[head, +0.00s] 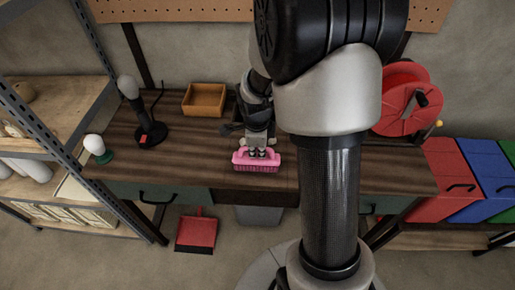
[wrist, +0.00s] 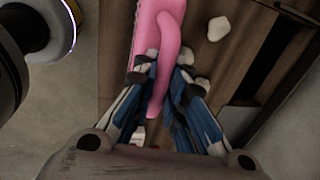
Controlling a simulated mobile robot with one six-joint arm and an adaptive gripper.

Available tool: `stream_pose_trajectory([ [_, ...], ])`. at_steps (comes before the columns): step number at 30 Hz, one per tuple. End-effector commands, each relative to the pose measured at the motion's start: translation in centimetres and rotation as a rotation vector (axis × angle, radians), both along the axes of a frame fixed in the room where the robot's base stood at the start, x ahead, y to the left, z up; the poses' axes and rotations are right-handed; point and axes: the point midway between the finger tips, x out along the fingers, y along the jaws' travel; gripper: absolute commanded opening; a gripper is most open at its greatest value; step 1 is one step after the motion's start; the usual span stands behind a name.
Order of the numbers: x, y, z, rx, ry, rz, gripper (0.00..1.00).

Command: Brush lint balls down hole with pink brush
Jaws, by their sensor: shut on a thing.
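The pink brush (head: 256,162) is near the front edge of the dark wooden workbench (head: 190,160), bristles down. My gripper (head: 260,148) is above it and shut on its handle. In the wrist view the brush (wrist: 147,40) runs up between the fingers of my gripper (wrist: 162,82), with its pink handle gripped between the fingertips. A whitish lint ball (wrist: 218,28) lies on the wood just right of the brush in the wrist view. I cannot make out a hole; my arm and the brush hide part of the bench top.
A grey bin (head: 259,215) stands under the bench, below the brush. A wooden tray (head: 204,100), a black lamp (head: 150,134) and a red reel (head: 402,100) are on the bench. A red dustpan (head: 197,232) is on the floor. Shelves stand left, coloured boxes right.

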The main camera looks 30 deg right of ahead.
Motion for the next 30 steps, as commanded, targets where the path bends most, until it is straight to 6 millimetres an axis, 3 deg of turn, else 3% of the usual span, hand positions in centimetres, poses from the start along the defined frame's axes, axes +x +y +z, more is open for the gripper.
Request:
stream_pose_trajectory([
  [30,0.69,-0.45,-0.19,0.0,-0.002,-0.002,0.0],
])
